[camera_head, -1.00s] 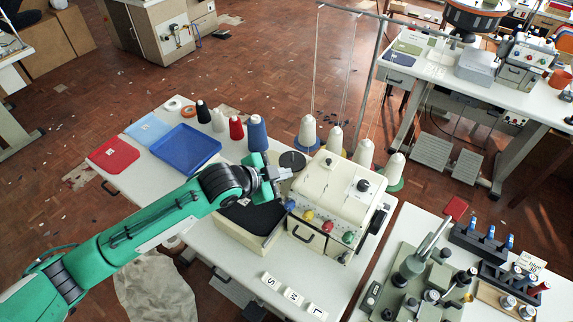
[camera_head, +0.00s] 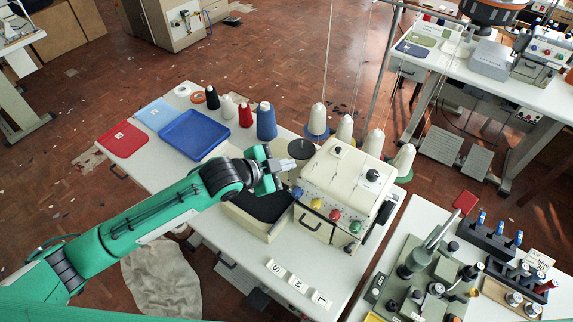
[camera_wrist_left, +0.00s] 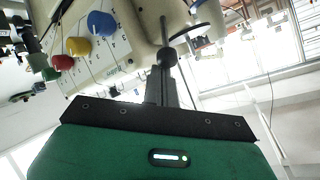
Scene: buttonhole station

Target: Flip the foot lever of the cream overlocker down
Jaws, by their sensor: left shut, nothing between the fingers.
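The cream overlocker (camera_head: 345,180) stands on the white table, with blue, yellow, red and green knobs on its front. My left gripper (camera_head: 288,165) is shut and empty at the machine's left end, beside a dark round disc (camera_head: 301,149). In the left wrist view the shut fingers (camera_wrist_left: 165,80) point at a dark ball on a thin stem (camera_wrist_left: 168,57), which looks like the foot lever. The ball overlaps the fingertips there; I cannot tell whether they touch. The lever is not distinct in the head view. My right gripper is not in view.
Thread cones (camera_head: 318,120) stand behind the machine. A blue tray (camera_head: 194,134), a red folder (camera_head: 123,140) and small spools lie at the table's back left. Lettered cards (camera_head: 296,284) lie in front. A second bench with a grey-green press (camera_head: 425,260) is at right.

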